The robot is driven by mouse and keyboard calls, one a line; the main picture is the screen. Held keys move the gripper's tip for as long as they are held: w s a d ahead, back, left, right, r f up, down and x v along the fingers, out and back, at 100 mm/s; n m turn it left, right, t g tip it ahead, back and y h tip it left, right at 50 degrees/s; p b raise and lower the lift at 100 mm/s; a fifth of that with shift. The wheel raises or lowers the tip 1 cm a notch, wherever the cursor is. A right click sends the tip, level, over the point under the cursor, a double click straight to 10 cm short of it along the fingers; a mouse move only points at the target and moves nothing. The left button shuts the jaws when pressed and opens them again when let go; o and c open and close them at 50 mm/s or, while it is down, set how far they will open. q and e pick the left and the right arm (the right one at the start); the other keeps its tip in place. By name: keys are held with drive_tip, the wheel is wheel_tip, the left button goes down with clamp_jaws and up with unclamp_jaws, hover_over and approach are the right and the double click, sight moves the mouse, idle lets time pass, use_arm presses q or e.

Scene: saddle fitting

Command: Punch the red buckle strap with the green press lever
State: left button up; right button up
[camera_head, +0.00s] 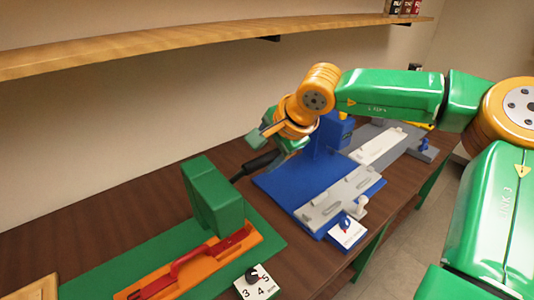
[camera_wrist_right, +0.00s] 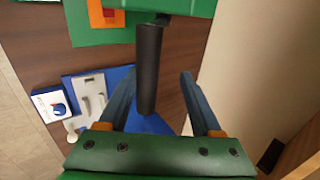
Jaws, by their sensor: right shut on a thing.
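The red buckle strap (camera_head: 190,260) lies lengthwise on an orange holder (camera_head: 218,253) in front of the green press (camera_head: 212,195), a tall block on a green base. The black press lever (camera_head: 255,165) sticks out from the block toward the back right. My right gripper (camera_head: 274,150) is at the lever's outer end and is shut on it. In the right wrist view, the lever (camera_wrist_right: 148,70) runs between the two fingers (camera_wrist_right: 158,76). The orange holder shows partly at the top of that view (camera_wrist_right: 97,12). My left gripper is not in view.
A blue press (camera_head: 333,132) on a blue base (camera_head: 270,183) stands right of the green one, with a grey holder (camera_head: 325,203). A wooden shelf (camera_head: 180,45) runs along the wall above.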

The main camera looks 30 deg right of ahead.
idle(0.3)
drive_tip(key=shift+p+v, duration=0.5)
drive_tip(key=shift+v, duration=0.5)
drive_tip(key=p+v, duration=0.1)
drive_tip(key=v, duration=0.2)
drive_tip(key=shift+s+r, duration=0.25)
drive_tip(key=shift+r, duration=0.05)
